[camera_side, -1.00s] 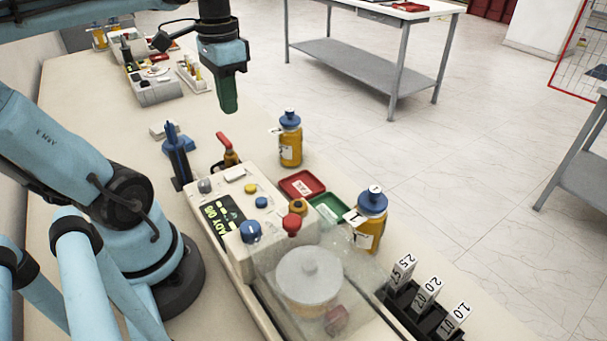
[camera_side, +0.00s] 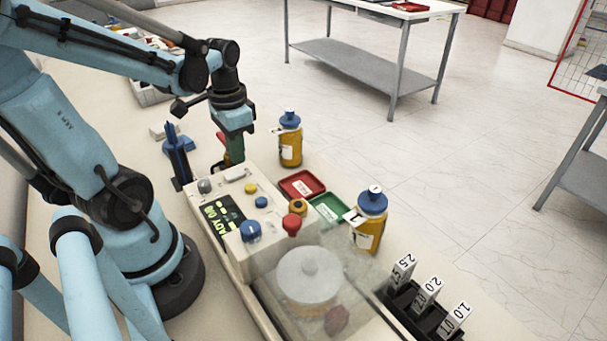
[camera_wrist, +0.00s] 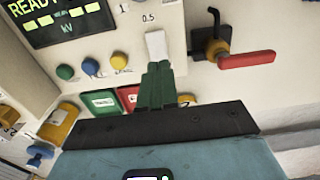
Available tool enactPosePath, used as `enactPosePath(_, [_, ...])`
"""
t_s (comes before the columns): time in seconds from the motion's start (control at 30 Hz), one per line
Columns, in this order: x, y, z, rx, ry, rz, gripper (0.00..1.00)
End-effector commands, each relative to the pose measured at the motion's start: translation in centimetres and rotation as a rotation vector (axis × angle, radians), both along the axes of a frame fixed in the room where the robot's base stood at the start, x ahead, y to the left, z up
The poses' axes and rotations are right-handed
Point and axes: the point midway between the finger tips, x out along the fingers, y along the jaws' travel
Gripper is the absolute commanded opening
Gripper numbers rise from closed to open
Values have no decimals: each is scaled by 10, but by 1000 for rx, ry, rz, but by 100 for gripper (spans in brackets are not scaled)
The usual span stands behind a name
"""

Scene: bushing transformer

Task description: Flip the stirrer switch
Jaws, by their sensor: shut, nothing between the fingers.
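A white rocker switch (camera_wrist: 157,44) sits on the cream tester's panel in the wrist view, next to the "0.5" mark. I cannot read a label naming it as the stirrer switch. It also shows in the side view as a small white piece (camera_side: 236,174) at the panel's far end. My gripper (camera_wrist: 158,70) has its green fingers shut together, empty, with the tips right at the switch's lower edge. I cannot tell whether they touch it. In the side view my gripper (camera_side: 236,158) points down just behind the panel's far end.
A red-handled valve (camera_wrist: 246,59) stands close to the fingers. Yellow (camera_side: 250,188) and blue (camera_side: 261,202) buttons and a display (camera_side: 222,214) are on the panel. Red (camera_side: 302,185) and green (camera_side: 329,207) trays and an amber bottle (camera_side: 290,147) stand beside the tester.

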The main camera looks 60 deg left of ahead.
Motion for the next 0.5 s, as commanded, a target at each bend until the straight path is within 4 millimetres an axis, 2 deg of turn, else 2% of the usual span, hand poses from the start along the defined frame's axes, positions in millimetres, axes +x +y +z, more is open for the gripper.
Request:
enactPosePath(0.2, [0,0,-17,0,0,0,0])
enactPosePath(0.5, [0,0,-24,0,0,0,0])
